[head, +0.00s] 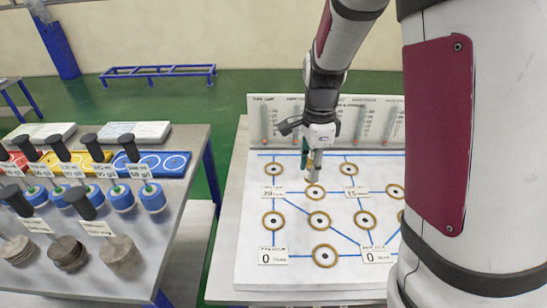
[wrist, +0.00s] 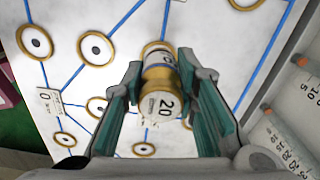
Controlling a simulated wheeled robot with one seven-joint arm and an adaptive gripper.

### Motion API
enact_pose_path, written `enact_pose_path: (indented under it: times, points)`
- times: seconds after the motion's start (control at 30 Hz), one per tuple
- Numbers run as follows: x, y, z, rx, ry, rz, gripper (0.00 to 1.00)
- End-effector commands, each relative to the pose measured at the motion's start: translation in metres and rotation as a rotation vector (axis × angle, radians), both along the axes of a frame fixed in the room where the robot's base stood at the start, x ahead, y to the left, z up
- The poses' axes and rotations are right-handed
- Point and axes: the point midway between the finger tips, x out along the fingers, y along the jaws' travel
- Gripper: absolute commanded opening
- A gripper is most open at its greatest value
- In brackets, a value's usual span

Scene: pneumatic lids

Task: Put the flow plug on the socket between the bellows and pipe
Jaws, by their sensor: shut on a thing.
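My gripper (head: 312,157) is above the white board (head: 245,235) and shut on a short brass cylinder with a pale band and a disc end marked 20. In the wrist view the cylinder (wrist: 160,84) sits between the teal fingers of my gripper (wrist: 160,68). I cannot tell for sure that it is the flow plug. A brass-ringed socket (head: 314,191) is just below it in the head view; contact cannot be told. Other ringed sockets (head: 319,220) are joined by blue lines. Which ones are the bellows and pipe cannot be read.
A grey table (head: 180,225) at left holds black-handled pieces, blue cylinders (head: 122,198), metal cylinders (head: 122,256) and coloured trays (head: 165,163). Small number cards (head: 273,256) stand on the board. A gauge panel (head: 270,118) rises along the board's back edge.

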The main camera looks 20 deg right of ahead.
Motion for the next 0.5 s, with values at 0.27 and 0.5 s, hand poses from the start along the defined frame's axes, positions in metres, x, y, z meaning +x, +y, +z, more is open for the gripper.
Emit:
enact_pose_path:
  times: [0.27, 0.5]
  points:
    - [0.062, 0.032, -0.007, -0.002, -0.001, 0.002, 0.00]
    - [0.105, 0.055, -0.011, -0.001, 0.000, 0.001, 0.00]
